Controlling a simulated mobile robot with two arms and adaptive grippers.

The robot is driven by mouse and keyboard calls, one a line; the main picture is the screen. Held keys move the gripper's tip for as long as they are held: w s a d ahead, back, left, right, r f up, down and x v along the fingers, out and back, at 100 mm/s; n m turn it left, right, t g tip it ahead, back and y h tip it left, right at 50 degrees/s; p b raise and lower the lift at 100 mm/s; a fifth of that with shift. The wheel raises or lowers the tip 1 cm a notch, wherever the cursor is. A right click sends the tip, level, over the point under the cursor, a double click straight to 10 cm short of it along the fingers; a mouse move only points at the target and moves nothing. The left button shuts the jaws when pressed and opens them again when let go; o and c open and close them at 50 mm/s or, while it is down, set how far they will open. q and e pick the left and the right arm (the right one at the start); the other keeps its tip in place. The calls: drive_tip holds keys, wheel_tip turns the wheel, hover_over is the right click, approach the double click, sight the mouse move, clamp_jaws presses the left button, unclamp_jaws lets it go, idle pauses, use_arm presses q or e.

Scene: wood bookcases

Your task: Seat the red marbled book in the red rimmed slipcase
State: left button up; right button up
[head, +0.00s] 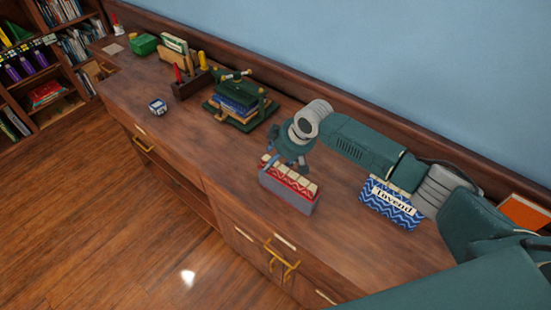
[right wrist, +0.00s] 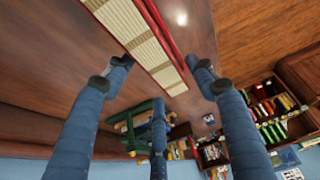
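The red marbled book (head: 291,178) stands on the wooden counter in the head view, its pale banded top edge facing up. A grey case with a red rim (head: 285,194) covers its lower front; the book appears to be inside it, with its upper part showing above. How deep it sits is hidden. In the right wrist view the pale banded edge (right wrist: 140,40) and a red strip (right wrist: 168,38) beside it show. My right gripper (right wrist: 163,78) is open above the book, fingers on either side of its far end; contact is unclear. My left gripper is out of view.
A blue zigzag-patterned item with a lettered label (head: 391,203) stands to the right, near my arm. A green press (head: 262,104) holding books, a pen holder (head: 190,86), a small blue-white cube (head: 157,106) and a green box (head: 144,44) stand left. Counter between cube and case is clear.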

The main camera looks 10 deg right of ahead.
drive_tip(key=shift+f, duration=0.1)
drive_tip(key=shift+d, duration=0.1)
drive_tip(key=v, duration=1.2)
